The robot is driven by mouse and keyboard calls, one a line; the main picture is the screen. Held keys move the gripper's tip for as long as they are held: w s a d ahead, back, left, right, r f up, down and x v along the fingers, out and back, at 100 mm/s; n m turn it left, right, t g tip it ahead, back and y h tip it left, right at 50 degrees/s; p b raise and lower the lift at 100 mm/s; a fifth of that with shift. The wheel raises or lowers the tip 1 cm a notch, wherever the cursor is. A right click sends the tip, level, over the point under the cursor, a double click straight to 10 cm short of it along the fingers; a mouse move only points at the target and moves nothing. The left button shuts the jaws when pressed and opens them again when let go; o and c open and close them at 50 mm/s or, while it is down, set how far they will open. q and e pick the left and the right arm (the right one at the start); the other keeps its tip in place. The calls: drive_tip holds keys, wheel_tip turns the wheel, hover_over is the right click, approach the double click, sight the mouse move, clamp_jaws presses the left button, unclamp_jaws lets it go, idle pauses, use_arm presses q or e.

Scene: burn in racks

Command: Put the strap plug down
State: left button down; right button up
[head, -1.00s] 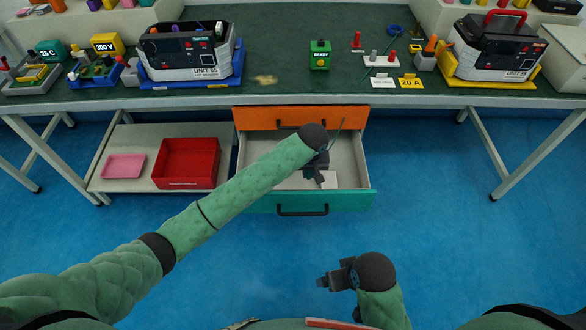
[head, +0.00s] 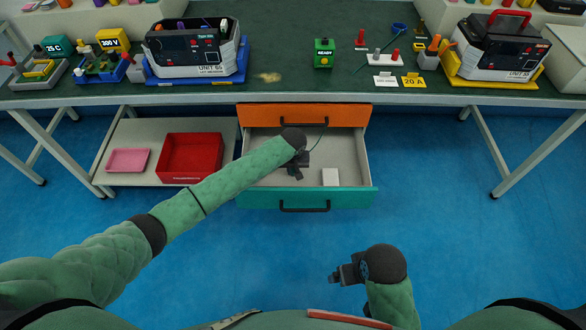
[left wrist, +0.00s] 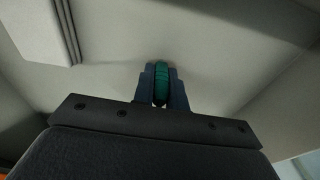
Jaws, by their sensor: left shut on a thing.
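The strap plug shows as a ribbed green piece (left wrist: 161,84) between the two dark fingers in the left wrist view. My left gripper (head: 297,174) is shut on it, inside the open teal drawer (head: 345,198). The plug's tip is close to the pale drawer floor; I cannot tell if it touches. In the head view the plug is mostly hidden by the gripper, and a thin dark green strand rises beside the wrist. My right gripper (head: 338,276) is over the blue floor, away from the drawer; its finger gap is unclear.
A white block (head: 330,177) lies in the drawer, right of my left gripper. The orange drawer (head: 345,115) above is shut. A red tray (head: 191,178) and a pink tray (head: 128,160) stand on the shelf at left. The bench (head: 290,98) carries several units.

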use_arm(q)
drive_tip(key=shift+f, duration=0.15)
drive_tip(key=c, duration=1.4)
unclamp_jaws()
wheel_tip(320, 180, up, 12)
drive_tip(key=s+b, duration=0.1)
drive_tip(key=shift+s, duration=0.25)
use_arm(e)
drive_tip(key=shift+w+a+f, duration=0.15)
drive_tip(key=shift+a+f, duration=0.2)
drive_tip(key=shift+f, duration=0.15)
drive_tip(key=shift+w+a+f, duration=0.15)
drive_tip(key=shift+a+f, duration=0.2)
drive_tip(key=shift+f, duration=0.15)
drive_tip(key=shift+w+r, duration=0.1)
drive_tip(key=shift+r, duration=0.2)
